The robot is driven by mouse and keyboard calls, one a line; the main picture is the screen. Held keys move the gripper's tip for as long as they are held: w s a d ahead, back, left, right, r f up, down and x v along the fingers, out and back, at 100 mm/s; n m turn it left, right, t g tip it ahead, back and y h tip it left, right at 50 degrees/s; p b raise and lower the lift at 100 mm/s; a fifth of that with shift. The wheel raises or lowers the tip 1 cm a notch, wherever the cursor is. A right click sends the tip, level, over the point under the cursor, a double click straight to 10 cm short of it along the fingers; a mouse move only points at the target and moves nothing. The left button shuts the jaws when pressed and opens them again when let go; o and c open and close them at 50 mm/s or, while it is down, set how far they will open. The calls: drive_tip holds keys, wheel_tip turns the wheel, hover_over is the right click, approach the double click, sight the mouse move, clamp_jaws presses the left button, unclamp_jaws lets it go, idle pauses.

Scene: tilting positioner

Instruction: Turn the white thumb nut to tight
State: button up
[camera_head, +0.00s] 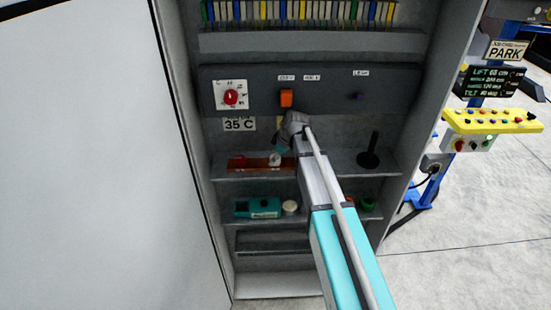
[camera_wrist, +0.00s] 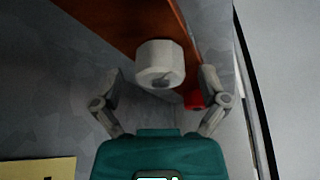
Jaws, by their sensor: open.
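The white thumb nut (camera_wrist: 160,58) is a pale faceted knob in the upper middle of the wrist view, against a brown bar (camera_wrist: 120,22). In the head view the nut (camera_head: 274,160) shows small at the right part of the bar (camera_head: 254,166). My gripper (camera_wrist: 161,72) is open, with one finger to each side of the nut in the picture. Gaps show between both fingers and the nut, and neither visibly touches it. In the head view my gripper (camera_head: 282,147) is just above the nut, partly hidden by my wrist. I see no readable tightness mark.
A red knob (camera_wrist: 195,99) sits beyond the nut, near the right finger; it also shows in the head view (camera_head: 239,159). A black stand (camera_head: 369,158) is on the shelf to the right. A teal device (camera_head: 257,208) and white round piece (camera_head: 290,207) sit below. Cabinet walls enclose both sides.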

drive_tip(key=c, duration=1.1)
drive_tip(key=shift+c, duration=0.2)
drive_tip(key=shift+m, duration=0.3)
drive_tip(key=m, duration=0.2)
drive_tip(key=m+t+h, duration=0.1)
drive_tip(key=m, duration=0.2)
drive_tip(key=shift+s+t, duration=0.1)
drive_tip(key=shift+t, duration=0.2)
drive_tip(key=m+h, duration=0.1)
drive_tip(key=m, duration=0.2)
drive_tip(key=m+t+h, duration=0.1)
drive_tip(key=m, duration=0.2)
drive_tip(key=shift+h, duration=0.3)
drive_tip(key=m+h, duration=0.1)
drive_tip(key=m, duration=0.2)
drive_tip(key=m+h, duration=0.1)
drive_tip(key=m, duration=0.3)
drive_tip(key=shift+a+g+h, duration=0.1)
drive_tip(key=shift+g+h, duration=0.3)
drive_tip(key=m+g, duration=0.1)
drive_tip(key=m, duration=0.2)
drive_tip(key=m+h, duration=0.1)
drive_tip(key=m, duration=0.2)
drive_tip(key=shift+g, duration=0.4)
drive_tip(key=shift+m+h, duration=0.3)
